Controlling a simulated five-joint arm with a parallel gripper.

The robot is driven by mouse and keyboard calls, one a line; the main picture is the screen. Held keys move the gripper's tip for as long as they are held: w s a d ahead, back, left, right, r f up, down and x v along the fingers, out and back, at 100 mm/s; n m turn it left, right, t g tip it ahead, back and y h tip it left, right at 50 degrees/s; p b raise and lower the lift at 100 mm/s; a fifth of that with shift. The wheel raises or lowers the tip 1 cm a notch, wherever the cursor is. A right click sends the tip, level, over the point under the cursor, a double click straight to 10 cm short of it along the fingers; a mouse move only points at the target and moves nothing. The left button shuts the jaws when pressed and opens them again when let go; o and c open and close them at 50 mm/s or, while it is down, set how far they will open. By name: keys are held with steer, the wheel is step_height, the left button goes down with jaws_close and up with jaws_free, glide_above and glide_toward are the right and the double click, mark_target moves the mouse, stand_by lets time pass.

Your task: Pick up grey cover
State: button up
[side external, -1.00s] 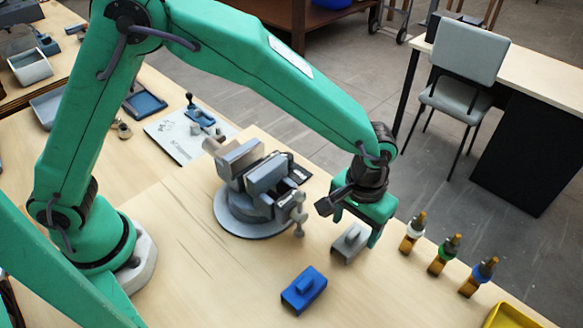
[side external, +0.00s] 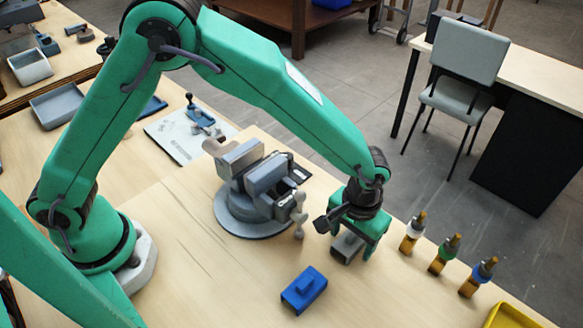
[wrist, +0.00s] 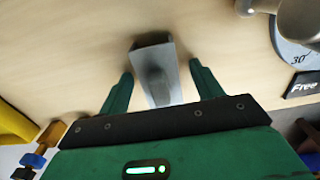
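The grey cover (side external: 345,247) stands on the wooden table, partly hidden behind my gripper in the side view. In the wrist view the grey cover (wrist: 155,72) lies between my two green fingers, with a visible gap on each side. My gripper (wrist: 160,85) is open around it, its fingers pointing down on either side of the cover. In the side view my gripper (side external: 358,240) is low over the cover, close to the table.
A grey vise (side external: 262,185) on a round base stands left of my gripper. A blue cover (side external: 304,290) lies in front. Several lamp sockets (side external: 445,252) stand in a row to the right, near a yellow tray (side external: 508,318). Bare table lies between the vise and blue cover.

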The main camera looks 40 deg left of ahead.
steer(key=c, duration=1)
steer(key=shift+r, duration=0.1)
steer(key=shift+r, duration=0.9)
step_height(320, 180, up, 2)
steer(key=shift+r, duration=0.2)
steer(key=s+d+r, duration=0.1)
steer(key=s+r, duration=0.1)
steer(key=s, duration=0.1)
steer(key=s+d+r, duration=0.1)
steer(key=s+r, duration=0.1)
steer(key=s, duration=0.2)
steer(key=s+d+r, duration=0.1)
steer(key=s+r, duration=0.1)
steer(key=s, duration=0.2)
steer(key=shift+d+r, duration=0.35)
steer(key=shift+d, duration=0.05)
